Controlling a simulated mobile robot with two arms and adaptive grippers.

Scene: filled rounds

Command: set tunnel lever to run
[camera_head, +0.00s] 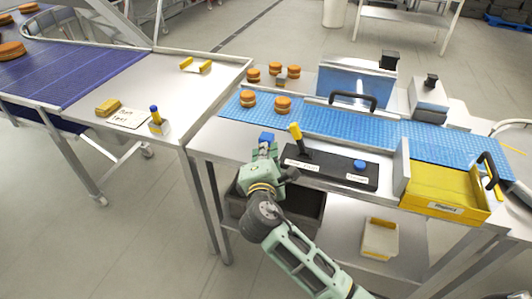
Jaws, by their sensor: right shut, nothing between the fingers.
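A lever with a yellow grip (296,133) stands on a black control panel (335,172) at the front edge of the right table. It leans a little to the left and away. A small white label lies by its base; its words are too small to read. A blue button (360,163) with another label is on the panel's right part. My right gripper (267,140), with blue fingertips, is shut and empty just left of the panel. It is apart from the lever in the picture. My left gripper is not in view.
A blue belt (390,129) carrying filled rounds (283,103) runs behind the panel, under a tunnel hood (354,85) with a black handle (352,98). A yellow bin (447,188) stands right.

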